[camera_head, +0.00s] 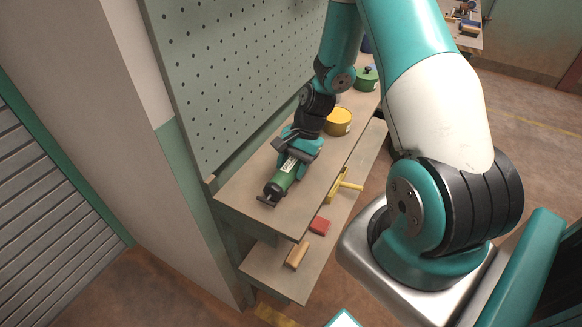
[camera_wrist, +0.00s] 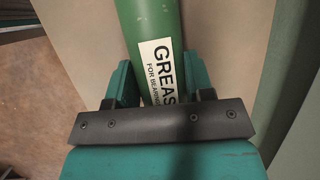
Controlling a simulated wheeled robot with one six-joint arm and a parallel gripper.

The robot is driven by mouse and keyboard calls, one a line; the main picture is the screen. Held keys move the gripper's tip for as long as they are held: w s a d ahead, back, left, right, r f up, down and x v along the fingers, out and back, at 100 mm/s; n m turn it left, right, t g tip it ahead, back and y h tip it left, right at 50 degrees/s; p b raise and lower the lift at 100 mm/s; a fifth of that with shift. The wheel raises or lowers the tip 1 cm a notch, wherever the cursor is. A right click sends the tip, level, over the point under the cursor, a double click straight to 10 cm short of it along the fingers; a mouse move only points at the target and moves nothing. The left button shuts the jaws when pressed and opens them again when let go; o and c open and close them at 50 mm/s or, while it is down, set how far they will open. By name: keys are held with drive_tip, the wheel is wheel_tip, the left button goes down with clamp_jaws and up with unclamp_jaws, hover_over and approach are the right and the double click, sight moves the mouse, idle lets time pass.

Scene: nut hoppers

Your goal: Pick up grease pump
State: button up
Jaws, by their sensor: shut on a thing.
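The grease pump (camera_head: 279,182) is a green cylinder with a white label and a dark handle end. It lies at the near end of the workbench's top shelf. My gripper (camera_head: 294,156) is over its far end, with the jaws shut on its body. In the wrist view the green pump (camera_wrist: 154,22) runs between the two teal fingers (camera_wrist: 143,90), and its label reads "GREAS" and "FOR BEARING". Part of the pump is hidden by my gripper. I cannot tell whether it touches the shelf.
The bench top (camera_head: 240,193) has a yellow tin (camera_head: 338,122) and a green pot (camera_head: 366,79) farther back. A pegboard (camera_head: 235,70) rises along its left. The lower shelf holds a yellow tool (camera_head: 343,186), a red block (camera_head: 319,226) and a tan roll (camera_head: 297,254).

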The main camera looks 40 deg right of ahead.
sight(292, 162)
wheel_tip(292, 162, up, 20)
drive_tip(key=b, duration=0.1)
drive_tip(key=shift+b, duration=0.3)
